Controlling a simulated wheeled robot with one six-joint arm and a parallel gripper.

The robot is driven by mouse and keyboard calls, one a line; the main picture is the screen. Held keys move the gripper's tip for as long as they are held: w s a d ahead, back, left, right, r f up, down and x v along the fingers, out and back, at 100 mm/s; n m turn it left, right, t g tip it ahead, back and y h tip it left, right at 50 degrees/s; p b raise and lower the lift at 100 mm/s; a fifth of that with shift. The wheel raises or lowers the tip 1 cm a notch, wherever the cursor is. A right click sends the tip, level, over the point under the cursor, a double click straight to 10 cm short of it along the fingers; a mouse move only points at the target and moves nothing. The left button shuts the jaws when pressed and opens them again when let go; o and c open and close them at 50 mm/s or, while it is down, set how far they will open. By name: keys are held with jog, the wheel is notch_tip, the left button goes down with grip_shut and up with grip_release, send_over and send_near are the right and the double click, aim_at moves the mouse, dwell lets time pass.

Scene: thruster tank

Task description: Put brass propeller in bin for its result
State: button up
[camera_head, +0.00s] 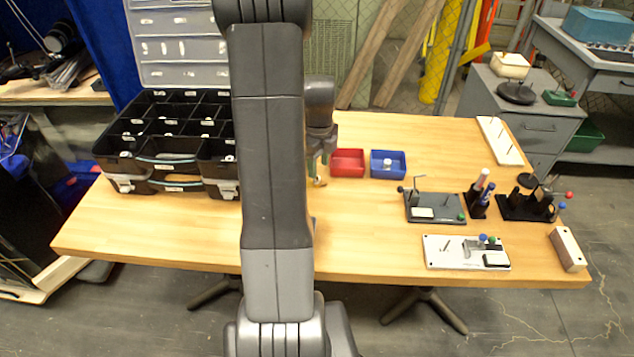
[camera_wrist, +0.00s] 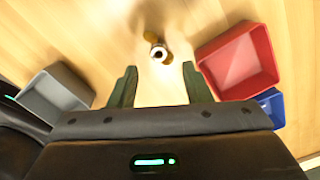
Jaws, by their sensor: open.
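The brass propeller (camera_head: 320,183) lies on the wooden table, partly hidden by my arm in the head view. In the wrist view the brass propeller (camera_wrist: 158,51) lies ahead of my fingertips, roughly centred between them, with a pale round hub facing up. My gripper (camera_wrist: 160,84) is open and empty, its two green fingers spread apart. In the head view my gripper (camera_head: 318,160) is just above and behind the propeller. A red bin (camera_head: 347,174) and a blue bin (camera_head: 388,175) stand to the right. A grey bin (camera_wrist: 50,92) shows left in the wrist view.
The blue bin holds a small pale object (camera_head: 387,164). A black compartment toolbox (camera_head: 165,172) with its lid raised stands left. A dark fixture plate (camera_head: 435,206) and a white fixture plate (camera_head: 466,252) lie right. The table front centre-right is clear.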

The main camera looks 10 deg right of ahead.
aim_at(317, 182)
jog(key=f, duration=0.4)
jog(key=shift+w+a+f, duration=0.15)
jog(key=shift+a+f, duration=0.1)
jog(key=shift+f, duration=0.05)
grip_shut()
